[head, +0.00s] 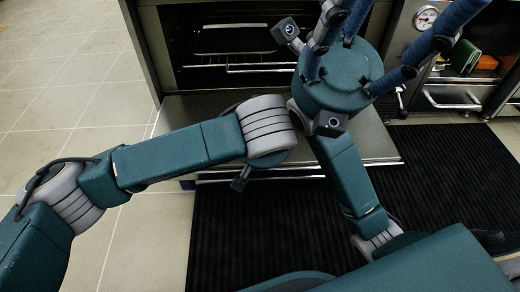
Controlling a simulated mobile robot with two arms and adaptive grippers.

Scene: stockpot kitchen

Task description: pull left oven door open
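The left oven (230,20) stands at the top of the head view, with its dark cavity and wire racks exposed. Its door (185,112) is folded down and lies roughly flat in front of the cavity. The door handle bar (310,172) runs along the near edge. My arm links cross over the door and hide much of its middle. A small grey part (241,181) shows below the arm's grey joint, near the handle; I cannot tell whether it is part of my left gripper or touches the handle. No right fingertips are clearly visible.
A black ribbed mat (245,245) lies on the tiled floor (75,75) in front of the oven. At the right are a round gauge (425,18), a green and orange item (464,57) in an opening, and a bar handle (450,100). The floor at the left is clear.

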